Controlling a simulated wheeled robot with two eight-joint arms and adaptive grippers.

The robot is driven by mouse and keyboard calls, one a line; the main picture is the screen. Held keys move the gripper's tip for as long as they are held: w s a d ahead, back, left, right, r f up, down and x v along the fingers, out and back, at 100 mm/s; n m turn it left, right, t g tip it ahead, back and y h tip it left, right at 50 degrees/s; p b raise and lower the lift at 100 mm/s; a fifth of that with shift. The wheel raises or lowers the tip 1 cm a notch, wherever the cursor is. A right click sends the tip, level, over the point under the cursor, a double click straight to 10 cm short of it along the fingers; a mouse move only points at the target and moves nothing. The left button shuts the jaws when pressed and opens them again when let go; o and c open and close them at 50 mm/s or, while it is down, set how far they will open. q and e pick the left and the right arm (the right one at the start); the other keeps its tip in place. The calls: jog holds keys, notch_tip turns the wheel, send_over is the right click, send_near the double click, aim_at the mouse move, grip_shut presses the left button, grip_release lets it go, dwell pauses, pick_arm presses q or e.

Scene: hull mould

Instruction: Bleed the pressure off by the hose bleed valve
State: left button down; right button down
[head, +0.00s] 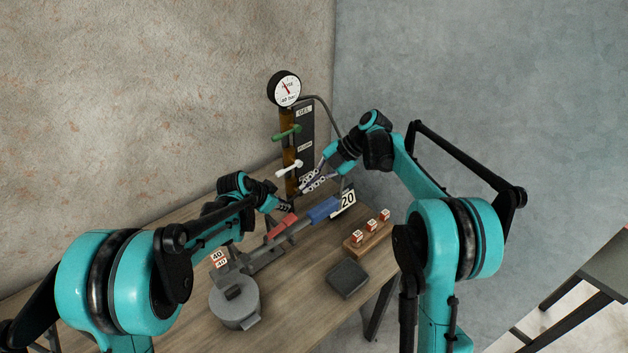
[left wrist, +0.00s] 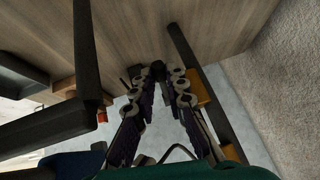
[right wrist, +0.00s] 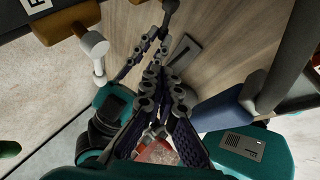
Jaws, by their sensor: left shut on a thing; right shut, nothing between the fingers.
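My left gripper (head: 284,207) is low in front of the valve panel, shut on a small dark part (left wrist: 157,70) that shows between its fingertips in the left wrist view. I cannot tell from its look whether this is the bleed valve. My right gripper (head: 311,180) is shut and empty, just right of the white lever (head: 289,168), which also shows in the right wrist view (right wrist: 93,42). The panel carries a round gauge (head: 285,88) with its needle pointing up and left, and a green lever (head: 286,132). A dark hose (head: 328,112) runs down from beside the gauge.
A tool with a red block (head: 282,226) and a blue sleeve (head: 323,209) lies along the bench (head: 297,300). A grey lidded pot (head: 235,305), a dark block (head: 348,279) and a wooden rack (head: 369,240) of small labelled blocks stand in front. A "20" plate (head: 347,200) is at the right.

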aim_at(295, 199)
jog(key=a+f, duration=0.1)
jog(key=f, duration=0.1)
jog(key=w+a+f, duration=0.1)
jog(key=f, duration=0.1)
jog(key=a+f, duration=0.2)
jog(key=shift+w+f, duration=0.1)
jog(key=shift+w, duration=0.2)
jog(key=shift+w+a+f, duration=0.15)
jog(key=shift+w+f, duration=0.2)
jog(key=shift+f, duration=0.15)
jog(key=shift+f, duration=0.2)
jog(key=shift+w+f, duration=0.15)
jog(key=shift+f, duration=0.15)
